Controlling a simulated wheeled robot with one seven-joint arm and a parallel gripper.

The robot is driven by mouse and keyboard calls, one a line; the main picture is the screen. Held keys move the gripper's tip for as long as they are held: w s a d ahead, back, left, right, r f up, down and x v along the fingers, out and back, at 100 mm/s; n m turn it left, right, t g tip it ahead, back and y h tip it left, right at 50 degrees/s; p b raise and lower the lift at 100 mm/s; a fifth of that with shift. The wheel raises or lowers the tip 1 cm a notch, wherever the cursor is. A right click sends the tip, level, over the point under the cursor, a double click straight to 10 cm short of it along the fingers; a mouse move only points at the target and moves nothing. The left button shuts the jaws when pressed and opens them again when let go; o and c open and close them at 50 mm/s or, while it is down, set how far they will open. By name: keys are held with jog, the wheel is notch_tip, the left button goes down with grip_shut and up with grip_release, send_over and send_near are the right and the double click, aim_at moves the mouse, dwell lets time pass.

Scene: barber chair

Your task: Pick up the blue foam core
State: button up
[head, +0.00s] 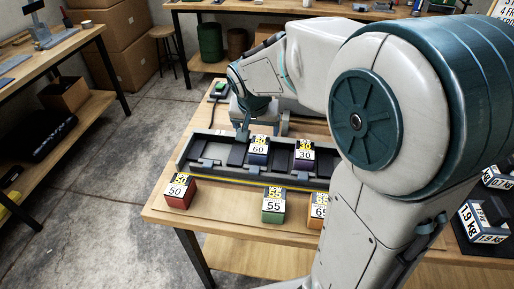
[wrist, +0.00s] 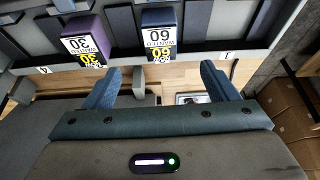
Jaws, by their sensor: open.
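The blue foam core (head: 258,158) is a dark blue block with a white and yellow label reading 60. It sits in a slot of the long grey rack (head: 186,158) on the wooden table. It also shows in the wrist view (wrist: 159,20), upside down, at the top centre. My gripper (wrist: 158,72) is open and empty. In the wrist view its two fingers stand apart, just short of the block and wider than it. In the head view my gripper (head: 243,135) is beside the block, over the rack, with its fingers partly hidden.
A purple block (head: 304,164) labelled 30 sits in the rack to the right. A red block (head: 180,196), a green block (head: 273,214) and an orange block (head: 318,210) stand along the front table edge. Weight boxes (head: 484,228) are at the right. The floor at left is clear.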

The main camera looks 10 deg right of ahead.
aim_at(259, 144)
jog(key=x, duration=0.9)
jog(key=shift+w+r, duration=0.1)
jog(key=shift+w, duration=0.3)
jog(key=shift+d+p+x, duration=0.1)
jog(key=shift+p+x, duration=0.25)
jog(key=shift+x, duration=0.95)
jog(key=shift+d+p+x, duration=0.15)
jog(key=shift+p+x, duration=0.2)
jog(key=shift+x, duration=0.95)
jog(key=shift+w+r, duration=0.15)
jog(key=shift+w, duration=0.05)
jog(key=c, duration=1.1)
